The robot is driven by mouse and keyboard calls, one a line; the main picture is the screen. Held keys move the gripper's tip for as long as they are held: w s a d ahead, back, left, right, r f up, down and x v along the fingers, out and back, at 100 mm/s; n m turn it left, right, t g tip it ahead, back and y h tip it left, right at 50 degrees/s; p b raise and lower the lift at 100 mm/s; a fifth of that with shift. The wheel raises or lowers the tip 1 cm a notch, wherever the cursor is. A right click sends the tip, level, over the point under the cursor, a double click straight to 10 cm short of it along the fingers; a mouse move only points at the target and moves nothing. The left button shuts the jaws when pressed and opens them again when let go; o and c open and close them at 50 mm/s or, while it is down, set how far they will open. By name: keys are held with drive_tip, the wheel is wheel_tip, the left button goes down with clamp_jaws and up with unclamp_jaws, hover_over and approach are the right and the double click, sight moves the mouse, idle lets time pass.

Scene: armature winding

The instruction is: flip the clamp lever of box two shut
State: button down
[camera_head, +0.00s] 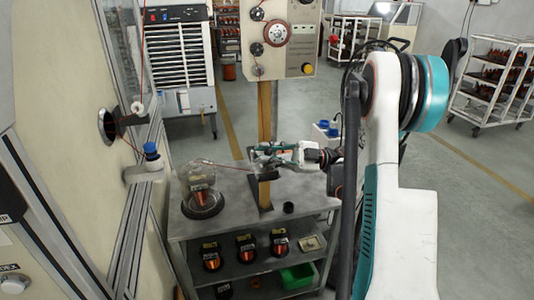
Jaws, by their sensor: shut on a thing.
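My gripper (264,160) is beside the yellow post (265,110), above the grey bench top (240,199). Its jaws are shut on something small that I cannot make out. A dark flat part (262,177) sits just under the jaws at the post. A thin reddish line (222,164) runs left from near the jaws towards a clear dome. A cream box (277,40) with a red dial is at the top of the post. I cannot tell which box is box two, and I cannot pick out its clamp lever.
The clear dome (199,174) stands on the bench's left, with a small black cup (288,208) near the right. Spools and a green bin (297,276) sit on the shelves below. A cream machine (60,130) fills the left. Open floor lies behind.

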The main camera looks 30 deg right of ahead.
drive_tip(key=shift+w+d+r, duration=0.1)
idle(0.3)
drive_tip(key=c, duration=1.7)
unclamp_jaws()
wheel_tip(320, 180, up, 10)
drive_tip(key=shift+f, duration=0.1)
